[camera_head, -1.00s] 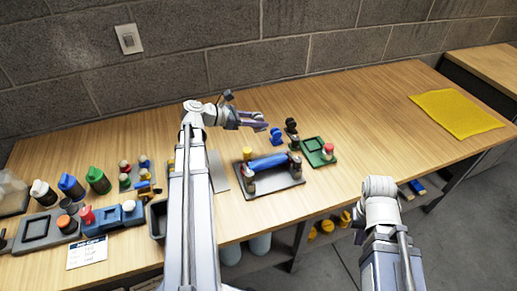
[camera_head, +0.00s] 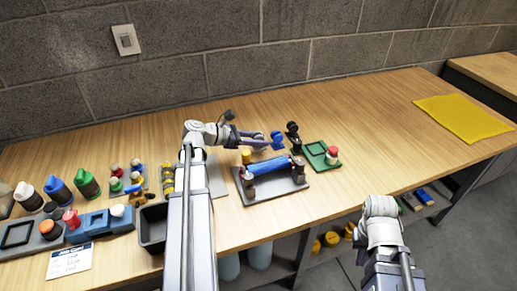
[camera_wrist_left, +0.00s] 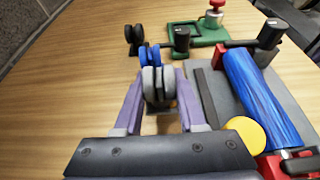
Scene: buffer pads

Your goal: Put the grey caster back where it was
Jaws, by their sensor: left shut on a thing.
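My left gripper (camera_wrist_left: 158,108) is shut on the grey caster (camera_wrist_left: 157,84), held between its purple fingers. In the head view the gripper (camera_head: 262,142) is over the wooden bench, just behind the dark tray. The blue caster (camera_head: 277,139) stands close beyond it; in the left wrist view this caster (camera_wrist_left: 149,55) is partly hidden behind the grey one. The black caster (camera_head: 292,132) stands further right; it also shows in the left wrist view (camera_wrist_left: 134,38). I cannot tell whether the grey caster touches the bench. Of my right arm only links show; its fingertips are not seen.
The dark tray (camera_head: 285,189) with a blue roller (camera_head: 267,167) lies in front of the left gripper. A green fixture (camera_head: 318,152) with a red knob lies right. A yellow cloth (camera_head: 462,117) lies far right. Bottles and fixtures crowd the left; the bench between green fixture and cloth is clear.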

